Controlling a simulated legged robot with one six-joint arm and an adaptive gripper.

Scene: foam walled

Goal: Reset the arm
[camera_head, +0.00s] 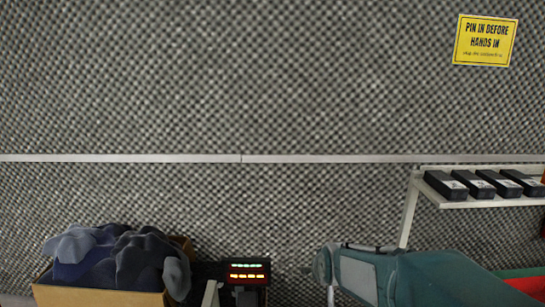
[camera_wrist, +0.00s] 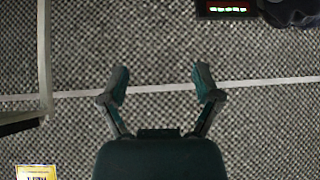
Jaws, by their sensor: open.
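My gripper (camera_wrist: 161,85) shows in the wrist view with its two fingers spread wide apart. Nothing is between the fingers; only the speckled foam wall (camera_wrist: 160,40) with its pale seam strip shows behind them. In the head view a teal padded shape (camera_head: 440,278), which looks like part of my arm, lies along the lower right. The gripper's fingers cannot be made out in the head view.
A cardboard box (camera_head: 100,297) of dark cloth-like items stands lower left. Beside it is a black device with lit red and green rows (camera_head: 247,271). A white shelf (camera_head: 480,202) holds several black blocks at right. A yellow sign (camera_head: 485,41) hangs above.

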